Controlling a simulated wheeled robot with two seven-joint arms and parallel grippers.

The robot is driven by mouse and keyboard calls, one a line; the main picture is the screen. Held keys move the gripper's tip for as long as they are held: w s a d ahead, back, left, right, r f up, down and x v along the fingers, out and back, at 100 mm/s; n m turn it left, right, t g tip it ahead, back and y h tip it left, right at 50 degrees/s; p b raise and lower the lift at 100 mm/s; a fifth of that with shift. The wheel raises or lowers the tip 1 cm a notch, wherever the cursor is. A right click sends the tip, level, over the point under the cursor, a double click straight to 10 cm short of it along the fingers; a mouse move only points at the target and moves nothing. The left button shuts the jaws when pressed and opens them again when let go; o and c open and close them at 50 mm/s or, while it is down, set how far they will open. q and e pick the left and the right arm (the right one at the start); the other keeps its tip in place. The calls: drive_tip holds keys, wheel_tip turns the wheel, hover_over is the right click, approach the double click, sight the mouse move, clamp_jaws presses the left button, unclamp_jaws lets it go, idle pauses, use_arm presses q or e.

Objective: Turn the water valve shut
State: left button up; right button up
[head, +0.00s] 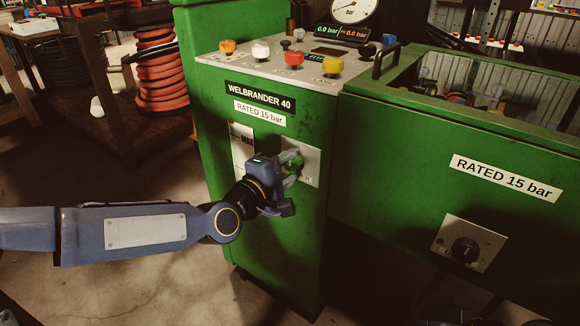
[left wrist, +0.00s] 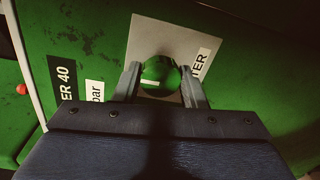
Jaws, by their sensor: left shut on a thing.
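The water valve (left wrist: 160,74) is a round green knob on a grey plate (left wrist: 150,30) on the green machine's front, with a label ending in "TER" beside it. In the left wrist view it sits between the two fingers of my left gripper (left wrist: 160,85), which is shut on it. In the head view my left gripper (head: 288,172) reaches the plate from the left, and the green valve (head: 296,160) shows partly between the fingers. The gripper hides part of the plate and its label. My right gripper is not in view.
The machine's top panel (head: 325,75) has coloured buttons, a gauge (head: 352,8) and readouts of 0.0 bar. A green tank (head: 400,165) with a black dial (head: 465,250) stands to the right. A red hose coil (head: 160,75) is at the left.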

use_arm(q)
drive_tip(key=shift+f, duration=0.1)
drive_tip(key=o, duration=1)
drive_tip(key=p+v, duration=0.2)
drive_tip(key=v, duration=0.5)
drive_tip(key=shift+s+a+p, duration=0.25)
drive_tip(key=shift+s+p, duration=0.05)
drive_tip(key=shift+s, duration=0.05)
